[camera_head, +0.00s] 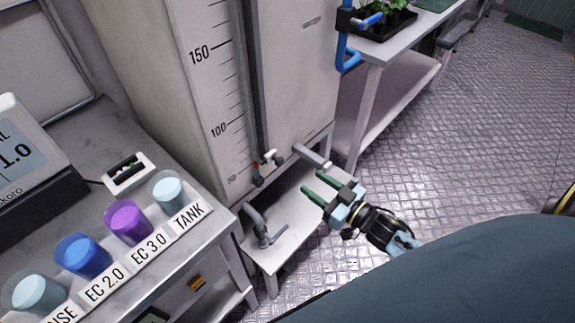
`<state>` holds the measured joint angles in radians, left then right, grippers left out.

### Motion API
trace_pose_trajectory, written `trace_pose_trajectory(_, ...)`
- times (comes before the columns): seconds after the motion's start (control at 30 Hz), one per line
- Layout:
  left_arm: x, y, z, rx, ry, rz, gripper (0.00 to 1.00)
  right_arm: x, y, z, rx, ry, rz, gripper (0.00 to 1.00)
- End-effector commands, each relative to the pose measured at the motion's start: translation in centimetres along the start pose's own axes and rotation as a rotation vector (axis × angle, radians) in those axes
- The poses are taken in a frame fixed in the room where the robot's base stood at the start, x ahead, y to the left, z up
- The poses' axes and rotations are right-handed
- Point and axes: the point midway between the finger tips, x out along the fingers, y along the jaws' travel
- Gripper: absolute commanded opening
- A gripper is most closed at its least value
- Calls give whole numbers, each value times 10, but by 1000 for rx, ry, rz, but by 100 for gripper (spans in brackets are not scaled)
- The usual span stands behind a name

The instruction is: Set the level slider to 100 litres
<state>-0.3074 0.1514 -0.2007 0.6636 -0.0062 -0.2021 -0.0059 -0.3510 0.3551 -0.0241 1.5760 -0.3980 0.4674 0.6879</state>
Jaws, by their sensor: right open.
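A tall pale tank (185,95) carries a vertical litre scale (235,85) with 150, 100 and a lower, smaller number near the bottom. My left gripper is out of view.
A grey pipe stub (312,156) sticks out between gripper and tank. A tap (265,232) stands over a low white bench (300,222). A table at left holds several cups, labelled including TANK (168,190), and a meter (35,165). Floor at right is clear.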

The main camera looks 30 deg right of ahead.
Motion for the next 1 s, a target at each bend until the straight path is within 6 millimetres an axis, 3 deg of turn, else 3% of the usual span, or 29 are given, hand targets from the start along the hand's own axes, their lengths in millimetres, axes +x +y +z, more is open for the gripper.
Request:
trace_pose_trajectory(0.23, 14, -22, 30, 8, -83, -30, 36, 56, 0, 4, 0, 3, 1, 45)
trace_pose_trajectory(0.37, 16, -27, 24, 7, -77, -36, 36, 78, 0, 3, 0, 2, 1, 45)
trace_pose_trajectory(0.43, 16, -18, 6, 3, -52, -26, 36, 87, 0, 3, 0, 1, 1, 45)
trace_pose_trajectory(0.6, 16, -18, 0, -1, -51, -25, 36, 99, 0, 3, 1, 0, 1, 45)
trace_pose_trajectory(0.9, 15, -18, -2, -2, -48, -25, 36, 100, 0, 2, 1, -1, 1, 45)
trace_pose_trajectory(1.0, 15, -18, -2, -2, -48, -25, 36, 100, 0, 2, 1, -1, 1, 34)
